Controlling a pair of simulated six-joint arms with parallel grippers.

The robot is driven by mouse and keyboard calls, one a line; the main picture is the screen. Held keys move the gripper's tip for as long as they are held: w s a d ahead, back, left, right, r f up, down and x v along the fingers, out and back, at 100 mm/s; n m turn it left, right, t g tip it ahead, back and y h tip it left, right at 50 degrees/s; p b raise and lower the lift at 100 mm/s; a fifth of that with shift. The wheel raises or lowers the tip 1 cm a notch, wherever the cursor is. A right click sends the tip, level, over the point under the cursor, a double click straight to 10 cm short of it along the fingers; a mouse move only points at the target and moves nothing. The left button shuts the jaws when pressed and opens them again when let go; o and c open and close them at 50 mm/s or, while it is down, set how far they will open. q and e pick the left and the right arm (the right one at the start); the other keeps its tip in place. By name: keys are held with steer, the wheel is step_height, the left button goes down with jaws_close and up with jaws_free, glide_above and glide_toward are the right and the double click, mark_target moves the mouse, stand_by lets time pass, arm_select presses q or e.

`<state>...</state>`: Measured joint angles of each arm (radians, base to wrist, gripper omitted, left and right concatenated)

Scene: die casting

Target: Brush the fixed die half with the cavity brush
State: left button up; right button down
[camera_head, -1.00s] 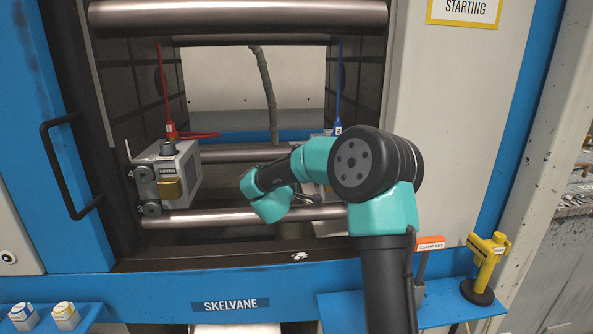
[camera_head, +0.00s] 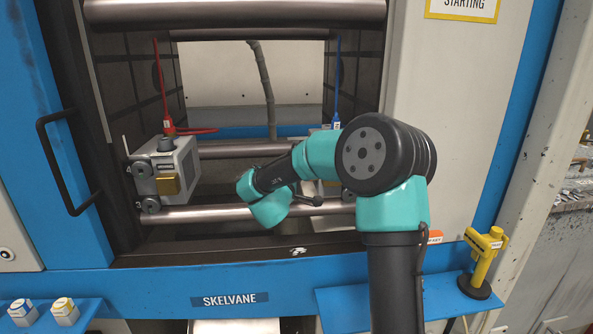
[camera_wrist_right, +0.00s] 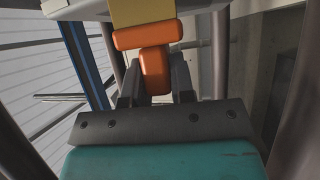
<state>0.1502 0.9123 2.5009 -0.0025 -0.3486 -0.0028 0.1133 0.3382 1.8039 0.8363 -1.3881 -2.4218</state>
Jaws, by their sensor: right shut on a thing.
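My right gripper (camera_wrist_right: 156,76) is shut on the orange handle of the cavity brush (camera_wrist_right: 155,72), seen in the right wrist view. The brush has an orange crosspiece and a yellow head at the top of that view, close to a pale grey surface; I cannot tell whether they touch. In the head view my right arm reaches into the die space, and the wrist turns toward the right-hand die block (camera_head: 331,188), which the arm partly hides. This block seems to be the fixed die half. The brush is not clear there. My left gripper is not in view.
The other die block (camera_head: 177,172), grey with a yellow insert, is at the left. Horizontal tie bars (camera_head: 235,213) cross the opening, and a hose (camera_head: 264,90) hangs behind. A yellow tool (camera_head: 481,262) stands on the blue right shelf (camera_head: 440,298). Small white-topped blocks sit at lower left.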

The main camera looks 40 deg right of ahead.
steer(key=shift+s, duration=0.15)
stand_by(0.5)
steer(key=shift+w+d, duration=0.55)
steer(key=shift+w, duration=0.25)
steer(key=shift+w+d, duration=0.5)
steer(key=shift+w, duration=0.3)
steer(key=shift+w+d, duration=0.6)
steer(key=shift+w, duration=0.15)
steer(key=shift+w+d, duration=0.55)
steer(key=shift+w, duration=0.2)
steer(key=w+a, duration=0.3)
steer(key=a, duration=0.2)
steer(key=shift+w, duration=0.2)
